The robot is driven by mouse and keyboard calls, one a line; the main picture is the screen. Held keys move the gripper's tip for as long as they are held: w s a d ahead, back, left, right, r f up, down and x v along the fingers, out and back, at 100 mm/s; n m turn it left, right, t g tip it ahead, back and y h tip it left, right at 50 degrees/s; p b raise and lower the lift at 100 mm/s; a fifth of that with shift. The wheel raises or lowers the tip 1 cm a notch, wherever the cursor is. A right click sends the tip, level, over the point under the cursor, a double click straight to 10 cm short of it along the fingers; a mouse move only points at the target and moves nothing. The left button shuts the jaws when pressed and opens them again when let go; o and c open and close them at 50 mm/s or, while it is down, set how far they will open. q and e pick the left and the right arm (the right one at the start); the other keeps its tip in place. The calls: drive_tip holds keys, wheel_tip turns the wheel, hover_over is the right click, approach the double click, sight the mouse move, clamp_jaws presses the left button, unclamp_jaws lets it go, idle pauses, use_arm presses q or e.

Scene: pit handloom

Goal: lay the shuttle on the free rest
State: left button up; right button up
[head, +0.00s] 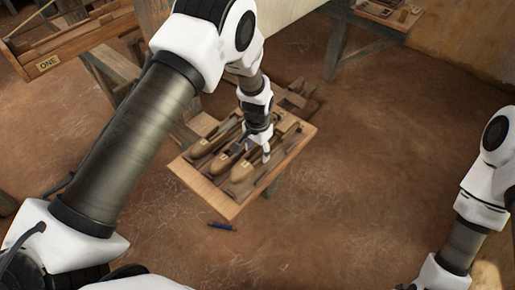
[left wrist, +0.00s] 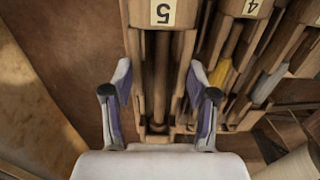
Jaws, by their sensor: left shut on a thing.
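A wooden shuttle tagged 5 (left wrist: 162,42), with a dark rod in its long slot, lies between the fingers of my left gripper (left wrist: 161,100) in the left wrist view. The gripper is shut on it, a finger on each side. In the head view my left gripper (head: 264,154) is over the right part of a wooden tray (head: 223,207) holding several shuttles. A shuttle (head: 243,171) shows just left of the fingers. I cannot tell whether the held shuttle touches the tray. My right arm enters at the right, its gripper out of frame.
A shuttle tagged 4 (left wrist: 243,30) with a yellow bobbin lies beside the held one. Another tray (head: 399,18) is at upper right. A dark blue object (head: 222,226) lies on the open floor.

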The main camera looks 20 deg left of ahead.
sight(258, 155)
use_arm(q)
drive_tip(key=shift+f+b, duration=1.3)
drive_tip(key=shift+f, duration=1.15)
drive_tip(key=o, duration=1.5)
drive_tip(key=shift+c, duration=0.2)
wheel_tip(258, 155, up, 8)
drive_tip(key=p, duration=0.6)
drive_tip(key=shift+r, duration=0.1)
